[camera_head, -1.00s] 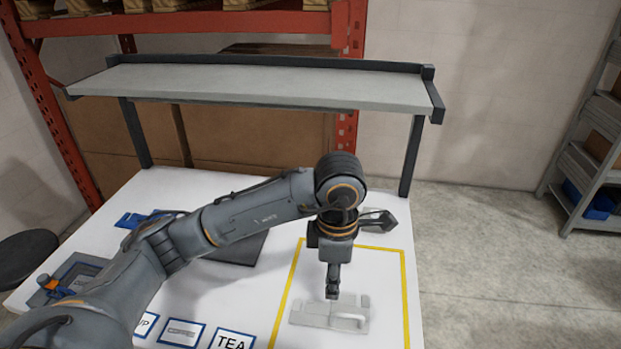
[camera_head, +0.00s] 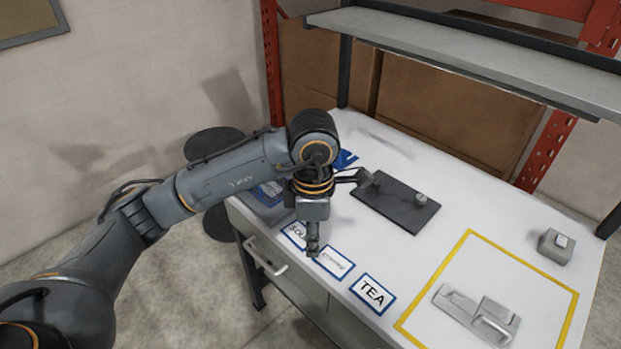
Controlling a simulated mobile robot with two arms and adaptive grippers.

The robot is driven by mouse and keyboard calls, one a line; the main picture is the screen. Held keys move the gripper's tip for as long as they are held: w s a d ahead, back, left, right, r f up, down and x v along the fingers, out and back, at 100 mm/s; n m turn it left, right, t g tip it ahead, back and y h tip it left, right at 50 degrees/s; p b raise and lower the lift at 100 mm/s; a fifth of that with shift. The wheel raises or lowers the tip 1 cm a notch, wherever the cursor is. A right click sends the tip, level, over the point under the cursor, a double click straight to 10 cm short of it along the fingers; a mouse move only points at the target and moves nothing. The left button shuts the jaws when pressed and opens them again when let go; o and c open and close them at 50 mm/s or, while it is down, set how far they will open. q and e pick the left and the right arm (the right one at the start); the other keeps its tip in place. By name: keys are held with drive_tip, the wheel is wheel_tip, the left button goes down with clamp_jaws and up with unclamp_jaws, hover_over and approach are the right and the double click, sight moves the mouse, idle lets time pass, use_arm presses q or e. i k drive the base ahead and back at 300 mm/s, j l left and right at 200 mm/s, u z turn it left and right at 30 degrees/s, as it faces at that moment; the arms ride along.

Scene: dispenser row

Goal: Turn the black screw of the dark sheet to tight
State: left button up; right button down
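The dark sheet (camera_head: 397,208) lies flat on the white table, right of my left gripper. A small grey knob (camera_head: 421,199) stands near its right end. A darker knob (camera_head: 376,182) shows near its upper left end, close beside a part sticking out of my wrist; I cannot tell how tight it is. My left gripper (camera_head: 312,250) points down over the front edge of the table, by the labels, apart from the sheet. Its fingers show as one narrow column, so their opening is unclear. I see nothing held. My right gripper is not in view.
Labels, one reading TEA (camera_head: 373,295), line the front edge of the table (camera_head: 470,205). A yellow frame (camera_head: 445,262) holds a grey part with a handle (camera_head: 478,317). A grey box (camera_head: 556,246) stands at right. A shelf (camera_head: 440,52) hangs over the back.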

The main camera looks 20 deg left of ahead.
sight(378, 184)
drive_tip(key=i+u, duration=0.1)
drive_tip(key=u, duration=0.15)
drive_tip(key=j+z, duration=0.3)
drive_tip(key=j, duration=0.25)
drive_tip(key=k+j+z, duration=0.25)
drive_tip(key=j, duration=0.25)
drive_tip(key=i+l+z, duration=0.1)
drive_tip(key=z, duration=0.4)
drive_tip(key=i+z, duration=0.3)
drive_tip(key=z, duration=0.15)
